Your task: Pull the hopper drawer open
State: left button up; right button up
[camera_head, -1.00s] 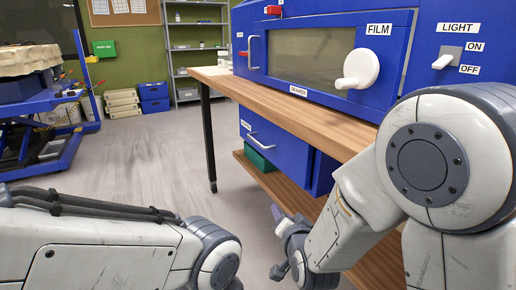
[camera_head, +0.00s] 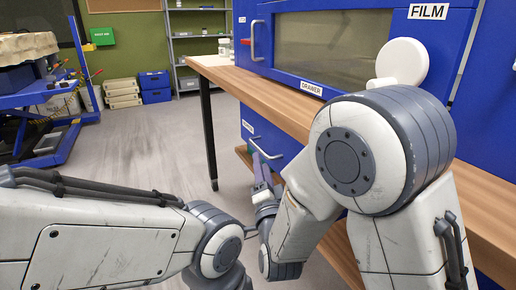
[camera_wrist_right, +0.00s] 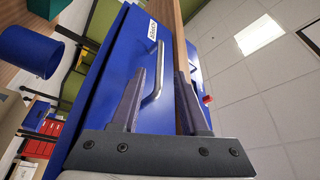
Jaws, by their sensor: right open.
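The hopper drawer (camera_head: 277,138) is a blue front with a small white label, under the wooden bench top. Its silver bar handle (camera_head: 264,149) is near the left end. My right gripper (camera_head: 262,167) is at the handle, partly hidden by my own arm. In the right wrist view, the open fingers (camera_wrist_right: 161,72) point toward the blue drawer front (camera_wrist_right: 118,65). The silver handle (camera_wrist_right: 155,85) shows between them in the picture. I cannot tell whether they touch it. My left arm comes in from the left, and its gripper is out of view.
The bench top (camera_head: 275,107) overhangs the drawer and carries a blue cabinet (camera_head: 283,65) with a window and white knob (camera_head: 402,62). A bench leg (camera_head: 209,135) stands left of the drawer. The grey floor (camera_head: 150,145) further left is clear.

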aim_at(259, 149)
jog(key=x, duration=0.6)
jog(key=shift+w+r, duration=0.1)
jog(key=shift+w, duration=0.3)
grip_shut()
dwell(1.0)
